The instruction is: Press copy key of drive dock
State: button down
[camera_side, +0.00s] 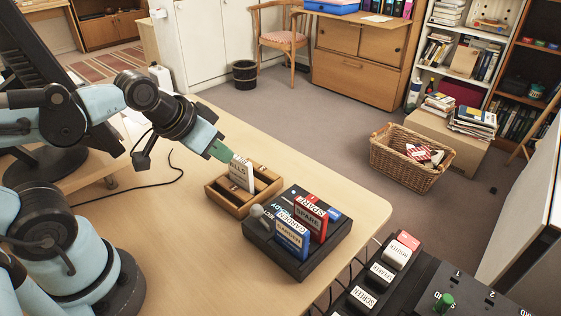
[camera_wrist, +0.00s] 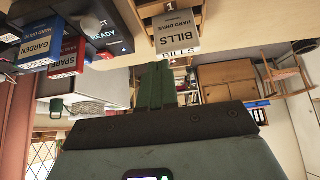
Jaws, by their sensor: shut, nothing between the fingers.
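The black drive dock (camera_side: 322,250) sits on the desk, with a red SPARE drive (camera_side: 311,218) and a blue GARDEN drive (camera_side: 291,234) standing in it. A grey round-topped knob (camera_side: 258,212) stands at its left end; I cannot tell whether this is the copy key. The dock also shows upside down at upper left in the wrist view (camera_wrist: 115,42), with the word READY. My gripper (camera_side: 221,152) is shut and empty, with green fingers (camera_wrist: 156,85). It is above and left of the dock, close to the upright BILLS drive (camera_side: 240,176); contact is unclear.
The BILLS drive stands in a wooden tray (camera_side: 228,203) just left of the dock. A black panel with labelled plugs (camera_side: 366,297) and a green knob (camera_side: 444,303) lies at lower right. A wicker basket (camera_side: 405,165) is on the floor. The desk in front of the dock is clear.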

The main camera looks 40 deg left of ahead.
jog(key=r+g+h, duration=0.1)
jog(key=r+h, duration=0.1)
jog(key=h, duration=0.5)
send_over(333, 213)
jog(key=shift+s+a+f+m, duration=0.2)
jog(key=shift+a+m, duration=0.1)
jog(key=shift+a, duration=0.15)
jog(key=shift+f, duration=0.1)
jog(key=shift+f, duration=4.3)
jog(key=shift+f, duration=0.1)
jog(key=shift+f, duration=0.35)
